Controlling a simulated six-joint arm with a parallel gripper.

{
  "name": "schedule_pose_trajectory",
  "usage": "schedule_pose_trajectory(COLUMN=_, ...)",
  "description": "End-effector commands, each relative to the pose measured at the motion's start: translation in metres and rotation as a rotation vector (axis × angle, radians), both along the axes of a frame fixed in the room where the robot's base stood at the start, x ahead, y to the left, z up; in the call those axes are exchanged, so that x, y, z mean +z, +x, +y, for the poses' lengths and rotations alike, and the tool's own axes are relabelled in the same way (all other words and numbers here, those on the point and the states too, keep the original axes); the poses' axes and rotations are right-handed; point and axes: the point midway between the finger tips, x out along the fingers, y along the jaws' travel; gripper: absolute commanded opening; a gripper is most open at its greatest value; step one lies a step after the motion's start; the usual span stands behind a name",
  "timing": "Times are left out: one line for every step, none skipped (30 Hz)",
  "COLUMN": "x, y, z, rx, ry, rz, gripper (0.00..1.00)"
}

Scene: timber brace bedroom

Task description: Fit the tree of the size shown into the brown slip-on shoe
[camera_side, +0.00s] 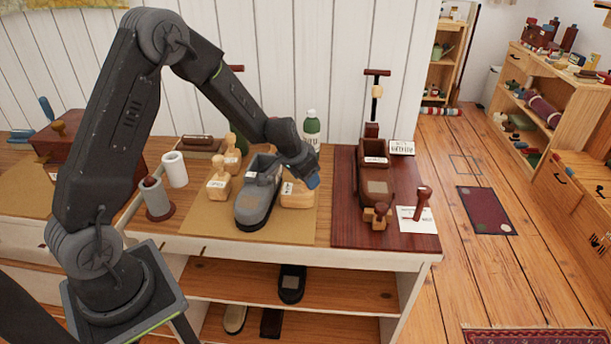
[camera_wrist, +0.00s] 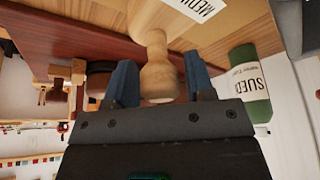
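The brown slip-on shoe (camera_side: 376,186) stands on the dark red board to the right of my gripper, with a pale patch on its front. A light wooden shoe tree (camera_side: 296,196) with a label stands on the tan mat under my gripper (camera_side: 312,181). In the wrist view the label beside the tree's knob (camera_wrist: 158,82) reads in part "MEDIU". My gripper's blue fingers (camera_wrist: 160,84) are apart, one on each side of the knob, with a small gap visible. Two more light wooden trees (camera_side: 219,182) (camera_side: 232,156) stand left of the grey shoe (camera_side: 256,198).
A white card (camera_side: 408,226) with a dark red-brown knobbed piece (camera_side: 423,201) lies at the board's (camera_side: 345,220) front right. A green bottle (camera_side: 312,128) stands behind my gripper; it also shows in the wrist view (camera_wrist: 250,85). A tall stand (camera_side: 376,95) rises behind the brown shoe.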

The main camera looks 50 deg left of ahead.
Motion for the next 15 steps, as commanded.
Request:
schedule_pose_trajectory(x=0.0, y=0.0, z=0.0, rx=0.0, ry=0.0, rz=0.0, gripper=0.54)
schedule_pose_trajectory(x=0.0, y=0.0, z=0.0, rx=0.0, ry=0.0, rz=0.0, gripper=0.57)
schedule_pose_trajectory(x=0.0, y=0.0, z=0.0, rx=0.0, ry=0.0, rz=0.0, gripper=0.6)
schedule_pose_trajectory(x=0.0, y=0.0, z=0.0, rx=0.0, ry=0.0, rz=0.0, gripper=0.6)
schedule_pose_trajectory(x=0.0, y=0.0, z=0.0, rx=0.0, ry=0.0, rz=0.0, gripper=0.6)
schedule_pose_trajectory(x=0.0, y=0.0, z=0.0, rx=0.0, ry=0.0, rz=0.0, gripper=0.6)
schedule_pose_trajectory(x=0.0, y=0.0, z=0.0, rx=0.0, ry=0.0, rz=0.0, gripper=0.6)
schedule_pose_trajectory(x=0.0, y=0.0, z=0.0, rx=0.0, ry=0.0, rz=0.0, gripper=0.6)
schedule_pose_trajectory(x=0.0, y=0.0, z=0.0, rx=0.0, ry=0.0, rz=0.0, gripper=0.6)
schedule_pose_trajectory(x=0.001, y=0.0, z=0.0, rx=0.0, ry=0.0, rz=-0.001, gripper=0.6)
schedule_pose_trajectory(x=0.002, y=0.0, z=0.0, rx=0.001, ry=0.0, rz=-0.001, gripper=0.6)
schedule_pose_trajectory(x=0.003, y=0.0, z=0.0, rx=0.001, ry=0.001, rz=-0.002, gripper=0.6)
schedule_pose_trajectory(x=0.005, y=0.0, z=0.0, rx=0.0, ry=0.001, rz=-0.002, gripper=0.6)
schedule_pose_trajectory(x=0.008, y=-0.001, z=0.0, rx=-0.001, ry=0.001, rz=-0.003, gripper=0.6)
schedule_pose_trajectory(x=0.013, y=-0.003, z=0.0, rx=0.0, ry=0.0, rz=-0.004, gripper=0.6)
